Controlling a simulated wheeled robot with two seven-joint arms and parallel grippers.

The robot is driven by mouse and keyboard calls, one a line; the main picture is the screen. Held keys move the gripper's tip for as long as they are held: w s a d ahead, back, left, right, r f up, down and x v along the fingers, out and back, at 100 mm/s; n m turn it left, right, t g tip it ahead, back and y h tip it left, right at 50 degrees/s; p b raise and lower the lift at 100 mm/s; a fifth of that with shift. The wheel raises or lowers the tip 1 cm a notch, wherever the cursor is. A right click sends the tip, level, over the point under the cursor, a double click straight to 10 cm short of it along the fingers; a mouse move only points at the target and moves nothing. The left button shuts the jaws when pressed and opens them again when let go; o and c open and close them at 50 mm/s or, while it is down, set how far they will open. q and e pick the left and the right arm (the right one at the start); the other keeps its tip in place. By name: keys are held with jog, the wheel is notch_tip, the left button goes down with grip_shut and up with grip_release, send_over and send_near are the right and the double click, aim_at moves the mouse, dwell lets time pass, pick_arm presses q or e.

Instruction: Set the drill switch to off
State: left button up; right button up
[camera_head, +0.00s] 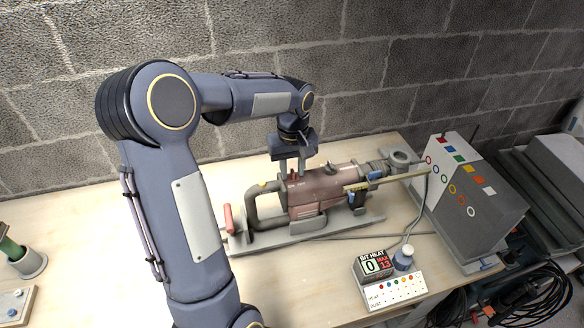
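The drill (325,187) has a dull red body and lies on its side on a grey cradle (308,226) on the bench, its handle loop to the left and chuck to the right. My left gripper (293,172) comes down from above over the rear top of the drill body. My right gripper is out of view.
A display box (374,265) reading "BIT HEAT 0" and a white panel (393,291) stand in front right. A grey box with coloured rings (476,208) stands at the right. A green-handled item in a cup (28,262) is far left. A block wall rises behind the bench.

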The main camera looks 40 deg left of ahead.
aim_at(292, 172)
pick_arm(q)
notch_tip(292, 172, up, 7)
jog(key=shift+r+b, duration=0.2)
jog(key=shift+b, duration=0.15)
jog(key=shift+r, duration=0.2)
dwell(0.5)
jog(key=shift+s, duration=0.15)
jog(key=s+d+f+m+t+h, duration=0.1)
jog(key=s+d+m+t+h, duration=0.1)
jog(key=s+d+m, duration=0.2)
jog(key=s+d+f+m+t+h, duration=0.1)
jog(key=s+d+f+m+t, duration=0.1)
jog(key=s+d, duration=0.8)
jog(key=s+m+t, duration=0.1)
jog(key=s+m, duration=0.1)
jog(key=s, duration=0.4)
jog(key=shift+s+f+m+t+h, duration=0.2)
jog(key=shift+s+m+t+h, duration=0.1)
jog(key=shift+s+h, duration=0.1)
